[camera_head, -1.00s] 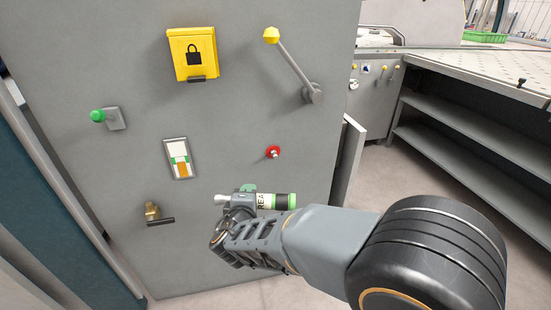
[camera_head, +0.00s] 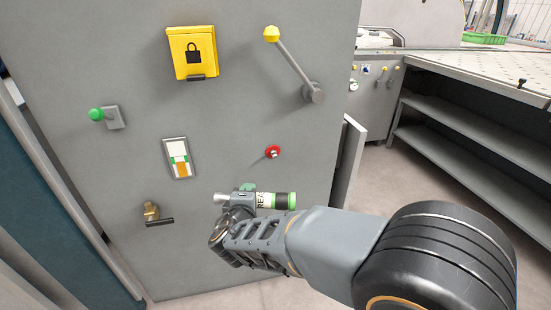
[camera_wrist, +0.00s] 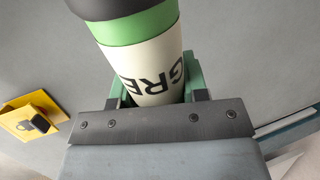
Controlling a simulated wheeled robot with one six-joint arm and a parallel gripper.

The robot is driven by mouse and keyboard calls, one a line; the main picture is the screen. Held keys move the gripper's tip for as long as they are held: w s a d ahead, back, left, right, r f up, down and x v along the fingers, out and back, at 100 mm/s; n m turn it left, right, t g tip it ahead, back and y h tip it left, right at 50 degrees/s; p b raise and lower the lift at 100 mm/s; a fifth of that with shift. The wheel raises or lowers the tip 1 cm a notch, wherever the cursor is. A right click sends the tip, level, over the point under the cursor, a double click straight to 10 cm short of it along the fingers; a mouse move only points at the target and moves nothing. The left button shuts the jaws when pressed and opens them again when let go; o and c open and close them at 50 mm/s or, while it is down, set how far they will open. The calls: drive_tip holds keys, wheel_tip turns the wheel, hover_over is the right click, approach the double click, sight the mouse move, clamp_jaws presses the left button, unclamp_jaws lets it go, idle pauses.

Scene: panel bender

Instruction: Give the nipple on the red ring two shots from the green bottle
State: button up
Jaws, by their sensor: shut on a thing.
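The nipple on the red ring (camera_head: 272,152) sits on the grey cabinet face, right of its middle. My gripper (camera_head: 238,203) is shut on the green bottle (camera_head: 277,201), a grease bottle with a white label, green bands and a dark end. The bottle lies sideways below the red ring, its metal nozzle pointing left, away from the ring. In the wrist view the bottle (camera_wrist: 150,65) fills the upper middle, with part of its lettering showing. The red ring is not seen in the wrist view.
The grey cabinet (camera_head: 230,110) carries a yellow lock box (camera_head: 192,53), a yellow-knobbed lever (camera_head: 292,65), a green-knobbed switch (camera_head: 104,116), a level gauge (camera_head: 177,158) and a brass valve (camera_head: 153,212). A bench with shelves (camera_head: 470,130) stands at right.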

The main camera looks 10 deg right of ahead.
drive_tip(key=shift+w+b, duration=0.55)
drive_tip(key=shift+w, duration=0.5)
idle(0.4)
drive_tip(key=shift+s, duration=0.25)
idle(0.5)
drive_tip(key=shift+s, duration=0.85)
drive_tip(key=shift+b, duration=0.65)
drive_tip(key=shift+w+b, duration=0.55)
drive_tip(key=shift+w, duration=0.55)
idle(0.9)
drive_tip(key=shift+s, duration=0.2)
idle(0.4)
drive_tip(key=shift+s, duration=0.9)
